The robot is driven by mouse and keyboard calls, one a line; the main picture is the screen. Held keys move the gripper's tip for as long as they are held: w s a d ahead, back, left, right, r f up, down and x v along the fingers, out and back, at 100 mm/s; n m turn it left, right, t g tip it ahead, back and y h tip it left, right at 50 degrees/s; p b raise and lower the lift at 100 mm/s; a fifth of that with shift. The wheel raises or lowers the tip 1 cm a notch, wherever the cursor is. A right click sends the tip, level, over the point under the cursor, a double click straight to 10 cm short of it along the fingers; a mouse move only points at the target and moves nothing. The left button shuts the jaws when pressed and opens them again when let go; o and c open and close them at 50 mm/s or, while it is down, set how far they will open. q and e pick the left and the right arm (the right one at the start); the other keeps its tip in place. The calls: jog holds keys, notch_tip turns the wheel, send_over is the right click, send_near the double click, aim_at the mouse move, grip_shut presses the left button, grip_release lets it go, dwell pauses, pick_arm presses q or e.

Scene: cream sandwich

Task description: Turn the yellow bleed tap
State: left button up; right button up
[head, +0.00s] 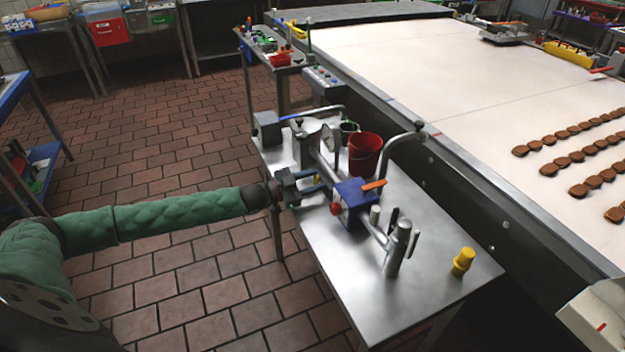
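My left arm, in a green sleeve, reaches in from the left in the head view. My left gripper (316,181) is at the near-left side of the pipework on the steel table, just left of the blue block (353,198). A small yellow piece, possibly the bleed tap, shows at the fingertips; it is too small to tell whether the fingers touch or hold it. The blue block carries an orange lever (374,185) on top and a red knob (336,209) on its left. My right gripper is not in view.
A red bucket (364,154) and a round gauge (330,138) stand behind the block. A grey upright fitting with handles (399,248) is in front. A yellow plug-like object (463,262) stands near the steel table's (370,310) right corner. A wide conveyor (450,75) runs along the right.

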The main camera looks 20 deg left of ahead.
pick_arm(q)
jog(key=shift+d, duration=0.1)
grip_shut()
jog(key=shift+w+n, duration=0.15)
jog(key=shift+n, duration=0.15)
jog(key=shift+a+n, duration=0.25)
jog(key=shift+n, duration=0.25)
grip_release()
